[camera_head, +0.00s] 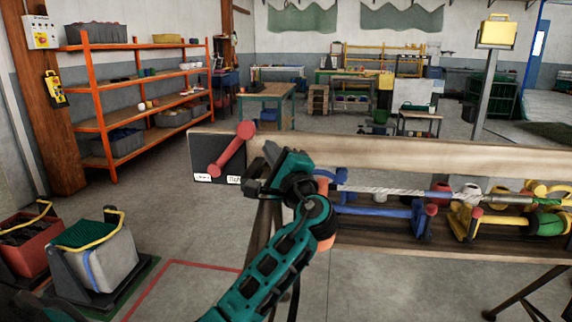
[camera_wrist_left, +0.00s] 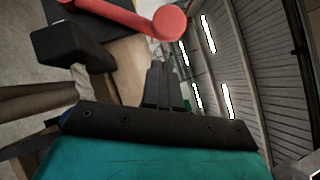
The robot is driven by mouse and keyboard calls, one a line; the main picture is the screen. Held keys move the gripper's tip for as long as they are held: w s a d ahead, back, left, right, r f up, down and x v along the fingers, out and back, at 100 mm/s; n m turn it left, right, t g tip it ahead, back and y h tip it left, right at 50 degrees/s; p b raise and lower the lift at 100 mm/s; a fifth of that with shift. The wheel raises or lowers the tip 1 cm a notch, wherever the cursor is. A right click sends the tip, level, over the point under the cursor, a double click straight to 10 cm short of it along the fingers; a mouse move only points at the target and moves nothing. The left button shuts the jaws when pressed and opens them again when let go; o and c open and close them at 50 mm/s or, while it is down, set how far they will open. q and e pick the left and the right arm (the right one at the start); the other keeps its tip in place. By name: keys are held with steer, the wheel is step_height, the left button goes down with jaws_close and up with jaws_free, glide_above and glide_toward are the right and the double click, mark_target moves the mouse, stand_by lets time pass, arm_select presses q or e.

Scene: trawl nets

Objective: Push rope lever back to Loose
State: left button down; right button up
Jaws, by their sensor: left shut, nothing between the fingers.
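The red rope lever (camera_head: 231,150) is a bar with a rounded knob at each end, mounted on a dark panel (camera_head: 202,153) at the left end of the bench. It slants from lower left to upper right. Two small white labels (camera_head: 203,178) sit along the panel's lower edge, too small to read surely. My left gripper (camera_head: 256,186) is shut and empty, just right of the panel. In the left wrist view the shut fingers (camera_wrist_left: 160,86) lie below the lever's red knob (camera_wrist_left: 168,22), with a visible gap in the picture. My right gripper is not in view.
A wooden bench board (camera_head: 400,158) runs right from the panel. Blue and yellow rope fittings (camera_head: 385,210) and a rope (camera_head: 395,192) lie along it. Orange shelving (camera_head: 150,90) stands behind left. Grey and red bins (camera_head: 105,262) sit on the floor at left.

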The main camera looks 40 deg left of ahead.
arm_select(q)
steer(key=shift+s+a+r, duration=0.25)
steer(key=shift+a+r, duration=0.1)
steer(key=shift+a, duration=0.25)
steer(key=shift+s+a+r, duration=0.25)
steer(key=shift+a+r, duration=0.05)
steer(key=shift+a, duration=0.25)
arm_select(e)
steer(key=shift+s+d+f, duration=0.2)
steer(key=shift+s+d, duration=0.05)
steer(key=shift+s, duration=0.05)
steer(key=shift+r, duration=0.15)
